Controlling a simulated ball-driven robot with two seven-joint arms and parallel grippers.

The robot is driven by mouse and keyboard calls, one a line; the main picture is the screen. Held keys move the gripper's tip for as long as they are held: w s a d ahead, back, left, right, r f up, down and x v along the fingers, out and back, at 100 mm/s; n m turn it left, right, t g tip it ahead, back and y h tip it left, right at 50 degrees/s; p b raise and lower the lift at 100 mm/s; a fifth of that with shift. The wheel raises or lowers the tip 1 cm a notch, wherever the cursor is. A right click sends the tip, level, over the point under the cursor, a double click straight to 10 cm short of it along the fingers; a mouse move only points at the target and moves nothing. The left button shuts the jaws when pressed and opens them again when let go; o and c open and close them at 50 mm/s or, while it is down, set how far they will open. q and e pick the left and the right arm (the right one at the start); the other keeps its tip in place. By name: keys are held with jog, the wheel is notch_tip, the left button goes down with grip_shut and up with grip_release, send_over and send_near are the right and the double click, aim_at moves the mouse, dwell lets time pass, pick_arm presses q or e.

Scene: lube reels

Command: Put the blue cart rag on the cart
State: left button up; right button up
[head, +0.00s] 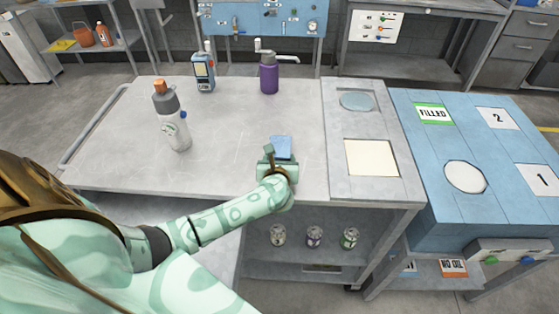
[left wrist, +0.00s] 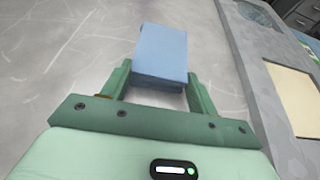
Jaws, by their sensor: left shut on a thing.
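The blue cart rag (head: 281,146) is a small folded block between the fingers of my left gripper (head: 276,157), over the cart top (head: 225,135). In the left wrist view the rag (left wrist: 162,53) fills the gap between the two fingers of my left gripper (left wrist: 160,84), which is shut on it. I cannot tell whether the rag touches the cart top or is held just above it. My right gripper is not in view.
Several cans (head: 314,237) stand on the shelf below. A blue bench (head: 450,215) stands at right. The cart's middle is clear.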

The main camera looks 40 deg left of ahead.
pick_arm(q)
jog(key=o, duration=1)
jog(key=shift+c, duration=0.2)
jog(key=shift+r, duration=0.15)
jog(key=p+v, duration=0.2)
jog(key=v, duration=1)
